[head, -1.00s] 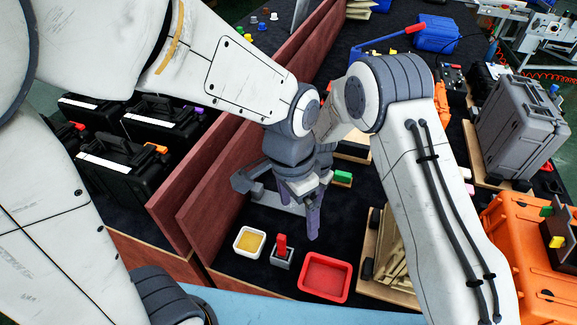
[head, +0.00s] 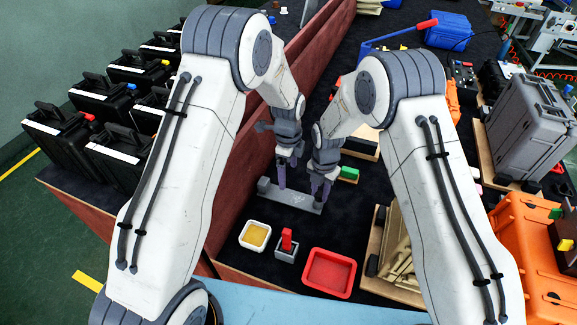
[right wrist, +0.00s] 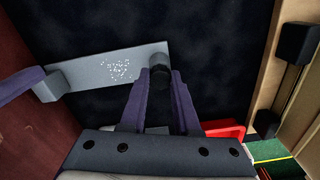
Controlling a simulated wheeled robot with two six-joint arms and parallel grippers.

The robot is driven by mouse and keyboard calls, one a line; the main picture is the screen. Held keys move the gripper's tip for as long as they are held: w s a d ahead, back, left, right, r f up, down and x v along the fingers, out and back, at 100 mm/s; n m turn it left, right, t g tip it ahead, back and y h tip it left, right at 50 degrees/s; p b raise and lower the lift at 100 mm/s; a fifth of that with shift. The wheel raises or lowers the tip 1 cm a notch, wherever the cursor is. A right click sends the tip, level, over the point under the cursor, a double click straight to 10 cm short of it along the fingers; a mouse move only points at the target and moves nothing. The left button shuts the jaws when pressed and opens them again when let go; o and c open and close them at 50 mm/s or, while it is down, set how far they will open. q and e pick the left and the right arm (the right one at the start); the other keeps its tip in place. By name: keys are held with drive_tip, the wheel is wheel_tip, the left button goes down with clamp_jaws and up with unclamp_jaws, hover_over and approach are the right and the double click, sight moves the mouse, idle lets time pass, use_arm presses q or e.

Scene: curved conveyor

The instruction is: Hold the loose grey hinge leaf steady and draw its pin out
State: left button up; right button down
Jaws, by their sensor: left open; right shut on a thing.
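The grey hinge leaf (head: 290,198) is a flat bar on the dark mat, with a raised block at its left end. In the right wrist view the leaf (right wrist: 105,68) has pale speckles. A dark round pin head (right wrist: 160,76) shows at its right end. My right gripper (head: 319,197) is shut on the pin, its purple fingers either side of the head in the right wrist view. My left gripper (head: 282,184) is open above the left part of the leaf. One of its purple fingers (right wrist: 18,85) shows near the block. Finger contact there is unclear.
A white tray with yellow contents (head: 255,236), a grey holder (head: 286,252) with a red piece and a red tray (head: 329,272) stand in front. A reddish partition (head: 245,185) runs close on the left. A wooden pallet (head: 397,262) lies right, a green block (head: 348,173) behind.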

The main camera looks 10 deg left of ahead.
sight(288, 196)
use_arm(q)
wheel_tip(288, 196, down, 10)
drive_tip(key=shift+f, duration=0.1)
idle(0.4)
clamp_jaws()
use_arm(e)
drive_tip(key=c, duration=1.4)
unclamp_jaws()
clamp_jaws()
drive_tip(key=shift+r, duration=0.1)
drive_tip(key=shift+r, duration=3.9)
